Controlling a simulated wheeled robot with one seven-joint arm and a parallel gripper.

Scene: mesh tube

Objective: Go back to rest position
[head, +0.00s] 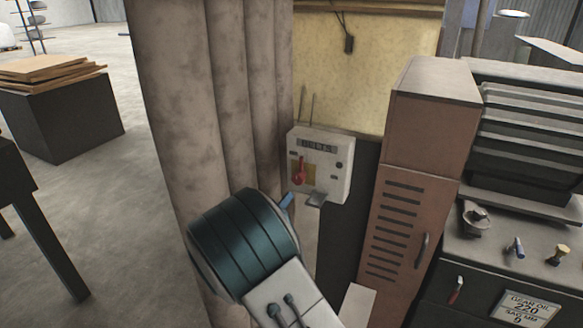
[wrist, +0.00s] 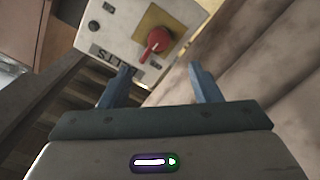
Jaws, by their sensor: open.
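My gripper (wrist: 160,82) is open in the wrist view. Its two blue fingers stand apart with nothing between them. Beyond the fingertips is a pale control box (wrist: 112,22) with a red rotary handle (wrist: 156,42) on a yellow plate; the gripper appears apart from it. In the head view the same box (head: 335,188) is mounted by the pillars, with its red handle (head: 299,171) on the left of its front. My arm comes up from the bottom of the head view, and its dark round joint hides most of the gripper; one blue finger (head: 287,201) shows just below the box.
Thick grey pillars (head: 185,110) stand left of the box. A brown locker (head: 415,215) stands right of it, beside a dark workbench (head: 520,250) with small tools. A dark crate (head: 65,125) with boards stands far left. The floor (head: 120,220) left of the pillars is mostly clear.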

